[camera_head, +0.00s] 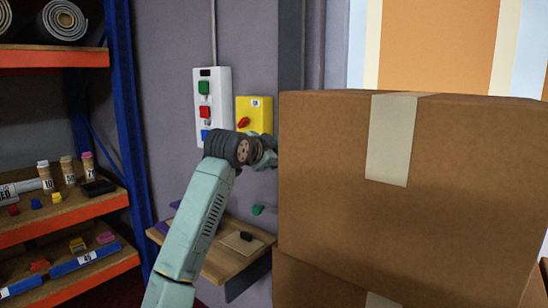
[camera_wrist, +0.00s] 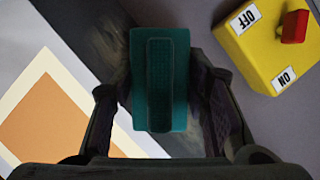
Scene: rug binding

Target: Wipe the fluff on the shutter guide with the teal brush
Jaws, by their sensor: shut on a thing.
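The teal brush (camera_wrist: 161,80) is between the two dark fingers of my gripper (camera_wrist: 160,108) in the wrist view, and they are shut on it. The shutter guide is the dark upright strip (camera_head: 291,45) on the wall in the head view. It runs slantwise behind the brush in the wrist view (camera_wrist: 75,20). A brownish, blurry patch of fluff (camera_wrist: 108,55) shows on the guide just left of the brush. I cannot tell whether the brush touches the guide. In the head view my gripper (camera_head: 268,152) is partly hidden by the cardboard box, and the brush is not visible.
A large cardboard box (camera_head: 470,180) stands close on the right, on another box. A yellow switch box (camera_head: 254,112) and a white button panel (camera_head: 212,110) are on the wall. A wooden ledge (camera_head: 225,262) is below; an orange-shelved rack (camera_head: 60,215) stands left.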

